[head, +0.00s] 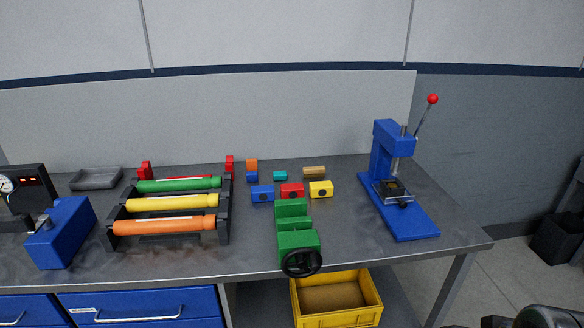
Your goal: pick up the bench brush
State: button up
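A small tan, wood-coloured piece (314,172) lies at the back of the grey workbench, just behind the yellow block. It may be the bench brush, but it is too small to be sure, and no bristles can be made out clearly. Nothing is touching it from above. My gripper's fingers do not show. A dark rounded part at the bottom right corner is cut off by the picture edge, and I cannot tell what it is.
Blue, red and yellow blocks (321,189) stand before the tan piece, with a green vise (296,240) nearer the front. A blue lever press (400,190) stands right, a roller rack (170,207) left. A yellow bin (336,318) sits below. The bench's front right is clear.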

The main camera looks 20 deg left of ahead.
aim_at(314, 173)
jog(key=u, duration=0.45)
jog(key=i, duration=1.3)
jog(key=u, duration=0.4)
